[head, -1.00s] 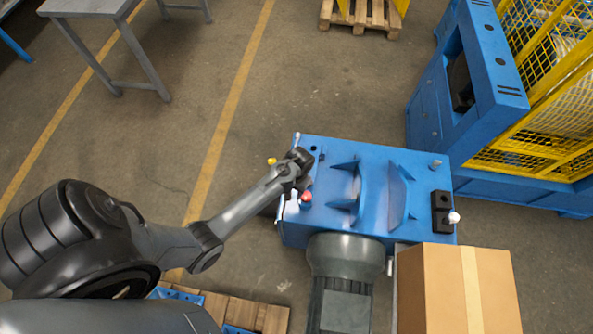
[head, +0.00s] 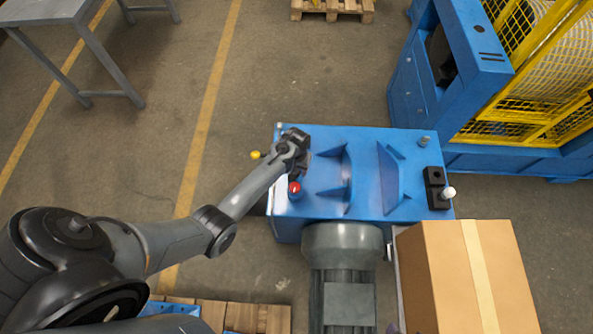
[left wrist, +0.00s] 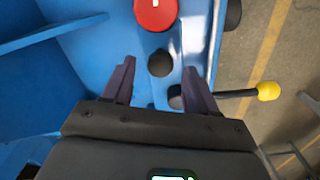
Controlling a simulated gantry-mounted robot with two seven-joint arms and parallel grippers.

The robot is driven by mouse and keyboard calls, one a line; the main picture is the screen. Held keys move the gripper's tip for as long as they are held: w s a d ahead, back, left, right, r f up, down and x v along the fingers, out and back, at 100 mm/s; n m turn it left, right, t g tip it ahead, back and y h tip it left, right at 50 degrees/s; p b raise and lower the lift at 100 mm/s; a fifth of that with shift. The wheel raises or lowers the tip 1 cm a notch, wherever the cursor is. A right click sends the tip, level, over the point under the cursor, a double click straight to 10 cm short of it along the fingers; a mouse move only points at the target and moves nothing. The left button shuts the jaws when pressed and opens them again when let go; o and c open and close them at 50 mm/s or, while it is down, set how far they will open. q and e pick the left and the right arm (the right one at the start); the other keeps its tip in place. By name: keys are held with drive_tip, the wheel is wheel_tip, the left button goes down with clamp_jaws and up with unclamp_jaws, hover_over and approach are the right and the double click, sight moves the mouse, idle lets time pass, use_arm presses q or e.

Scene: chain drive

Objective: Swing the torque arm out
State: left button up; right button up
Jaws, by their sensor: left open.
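The blue drive housing (head: 365,150) stands at the middle right of the head view, with upright fins on top. A red button (head: 294,187) sits near its left edge; it also shows in the left wrist view (left wrist: 155,12). A black rod with a yellow knob (left wrist: 267,91) sticks out past the housing's edge; the knob shows in the head view (head: 255,155). I cannot tell which part is the torque arm. My left gripper (left wrist: 159,66) is open over this corner, with a dark round part (left wrist: 160,63) between its fingertips. My right gripper is not in view.
A grey motor (head: 343,250) and a cardboard box (head: 465,270) stand at the near side. A white-knobbed lever (head: 448,193) sits at the housing's right end. A blue machine with a yellow guard (head: 520,95) stands at the back right.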

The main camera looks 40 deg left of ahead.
use_arm(q)
drive_tip(key=shift+f, duration=1.05)
drive_tip(key=shift+c, duration=0.2)
clamp_jaws()
